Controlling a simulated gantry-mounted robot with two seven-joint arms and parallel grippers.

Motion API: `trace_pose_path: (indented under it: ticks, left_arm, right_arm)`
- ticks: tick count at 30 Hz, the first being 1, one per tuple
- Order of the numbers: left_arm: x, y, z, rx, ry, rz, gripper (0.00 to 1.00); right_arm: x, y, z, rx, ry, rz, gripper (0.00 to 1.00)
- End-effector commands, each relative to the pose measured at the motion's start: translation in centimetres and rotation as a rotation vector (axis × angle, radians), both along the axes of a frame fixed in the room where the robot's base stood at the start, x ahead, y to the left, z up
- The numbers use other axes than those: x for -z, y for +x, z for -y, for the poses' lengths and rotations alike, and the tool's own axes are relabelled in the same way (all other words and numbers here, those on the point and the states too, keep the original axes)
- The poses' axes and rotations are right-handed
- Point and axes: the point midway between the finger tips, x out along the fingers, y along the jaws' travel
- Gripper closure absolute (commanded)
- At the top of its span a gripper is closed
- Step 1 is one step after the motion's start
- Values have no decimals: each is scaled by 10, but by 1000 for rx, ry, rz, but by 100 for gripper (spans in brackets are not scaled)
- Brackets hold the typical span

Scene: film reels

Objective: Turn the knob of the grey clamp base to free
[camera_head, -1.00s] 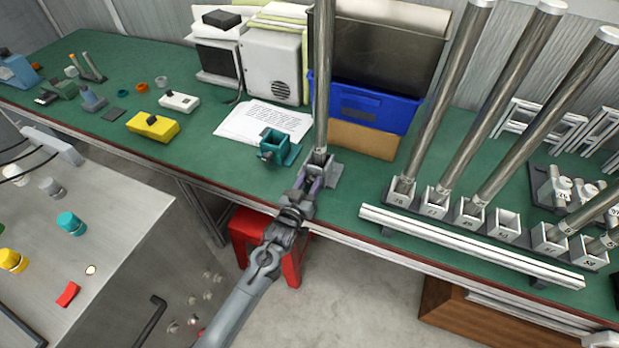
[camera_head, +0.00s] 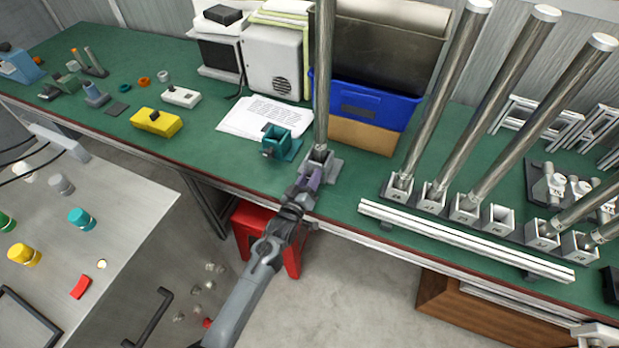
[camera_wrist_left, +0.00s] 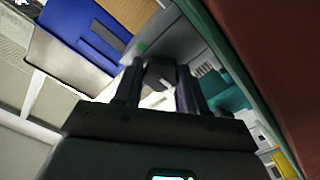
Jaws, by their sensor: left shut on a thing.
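The grey clamp base (camera_head: 333,163) stands at the front edge of the green bench, with a tall metal pole (camera_head: 323,85) upright in it. My left gripper (camera_head: 312,179) reaches the front of this base from below. In the left wrist view, its two fingers (camera_wrist_left: 158,84) are closed on either side of the dark knob (camera_wrist_left: 160,72), which has a white mark. The grey base (camera_wrist_left: 165,38) shows behind the knob. In the head view the fingers hide the knob. I cannot read the knob's setting. My right gripper is not clearly seen.
A teal clamp base (camera_head: 283,145) stands just left of the grey one. A row of bases with tilted poles (camera_head: 465,208) and a white rail (camera_head: 460,240) are to the right. A blue bin (camera_head: 375,107) is behind. A red stool (camera_head: 250,235) stands below the bench edge.

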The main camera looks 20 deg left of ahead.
Motion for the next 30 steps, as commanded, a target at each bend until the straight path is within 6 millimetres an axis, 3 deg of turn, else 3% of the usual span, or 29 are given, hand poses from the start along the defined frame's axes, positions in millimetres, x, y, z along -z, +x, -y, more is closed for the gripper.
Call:
trace_pose_path:
  ticks: [7,8,12,23,30]
  left_arm:
    - [0,0,0,0,-2,0,90]
    - [0,0,0,0,-2,0,55]
    - [0,0,0,0,-1,0,34]
    - [0,-3,0,0,0,0,34]
    - [-1,-30,-1,0,0,-1,34]
  right_arm:
    - [0,0,0,1,1,0,57]
    - [0,0,0,1,1,0,57]
    - [0,0,-1,2,4,0,57]
    - [-2,0,-2,7,11,0,57]
    - [-11,0,-2,6,10,1,57]
